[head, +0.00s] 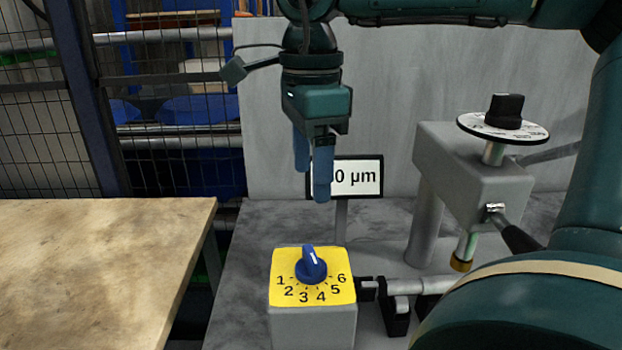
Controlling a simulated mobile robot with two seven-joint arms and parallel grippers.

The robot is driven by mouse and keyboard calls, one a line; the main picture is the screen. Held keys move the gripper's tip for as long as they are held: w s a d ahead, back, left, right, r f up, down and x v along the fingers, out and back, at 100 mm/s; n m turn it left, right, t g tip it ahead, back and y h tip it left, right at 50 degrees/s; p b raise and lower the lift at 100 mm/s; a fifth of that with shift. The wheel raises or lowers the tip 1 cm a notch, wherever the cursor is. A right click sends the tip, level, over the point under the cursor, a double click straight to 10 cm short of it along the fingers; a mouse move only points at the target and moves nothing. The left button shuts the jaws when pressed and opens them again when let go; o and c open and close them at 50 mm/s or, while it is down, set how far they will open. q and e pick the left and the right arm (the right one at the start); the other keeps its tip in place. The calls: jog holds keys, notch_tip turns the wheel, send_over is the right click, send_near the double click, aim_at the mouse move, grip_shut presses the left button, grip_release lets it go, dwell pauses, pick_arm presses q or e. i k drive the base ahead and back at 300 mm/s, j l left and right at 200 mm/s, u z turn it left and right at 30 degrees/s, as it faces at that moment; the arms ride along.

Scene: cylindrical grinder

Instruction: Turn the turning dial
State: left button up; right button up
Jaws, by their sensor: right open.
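The turning dial (311,265) is a blue knob with a white pointer line on a yellow plate (282,263) numbered 1 to 6. The plate tops a grey box (312,328). The knob's white line points up and slightly left, away from the numbers. My right gripper (312,190) hangs above and behind the dial in the picture, blue fingers pointing down. It is open and empty, apart from the knob. Its fingers partly cover the sign behind. My left gripper is not in view.
A sign reading "0 µm" (362,177), partly hidden, stands behind my right gripper. A grey machine head (470,175) with a black knob (504,110) on a white disc stands at right. A metal shaft (415,286) lies right of the box. A wooden table (100,265) is at left.

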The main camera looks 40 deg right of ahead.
aim_at(311, 270)
jog(key=k+j, duration=0.1)
jog(key=j, duration=0.25)
jog(key=k+j, duration=0.15)
jog(key=j, duration=0.15)
jog(key=k+j, duration=0.1)
jog(key=j, duration=0.25)
jog(key=k+j, duration=0.1)
jog(key=j, duration=0.25)
